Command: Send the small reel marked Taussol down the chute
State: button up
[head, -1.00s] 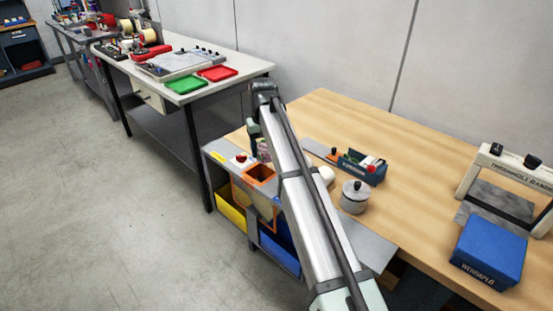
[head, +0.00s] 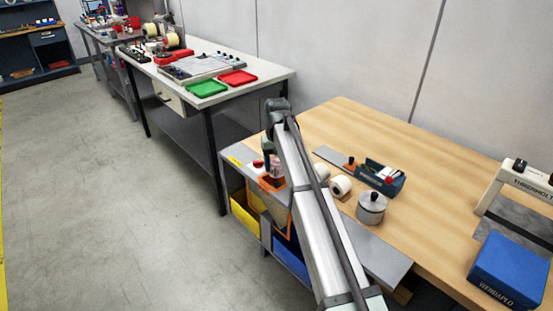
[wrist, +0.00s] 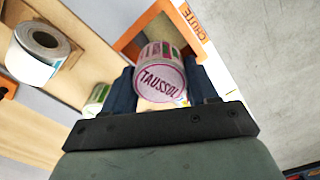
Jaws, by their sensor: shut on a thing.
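The small reel marked TAUSSOL (wrist: 160,80) has a pale pink face with dark pink lettering and coloured labels round its side. My gripper (wrist: 162,92) is shut on it, with a dark finger on either side. In the head view the pinkish reel (head: 276,170) hangs below my gripper, at the orange-edged chute (head: 285,218). In the wrist view the chute's orange rim (wrist: 142,30), lettered CHUTE, lies just beyond the reel. I cannot tell whether the reel is above the opening or partly inside it.
White reels (head: 340,187) stand on the wooden bench, and one shows in the wrist view (wrist: 42,48). A lidded grey pot (head: 371,208), a blue caddy (head: 383,178) and a blue box (head: 508,270) are nearby. Yellow (head: 245,213) and blue bins sit under the chute.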

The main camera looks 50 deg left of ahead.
jog(key=shift+f, duration=0.2)
jog(key=o, duration=0.9)
jog(key=shift+c, duration=0.2)
jog(key=shift+r, duration=0.1)
notch_tip(320, 180, up, 14)
jog(key=shift+f, duration=0.2)
dwell(0.8)
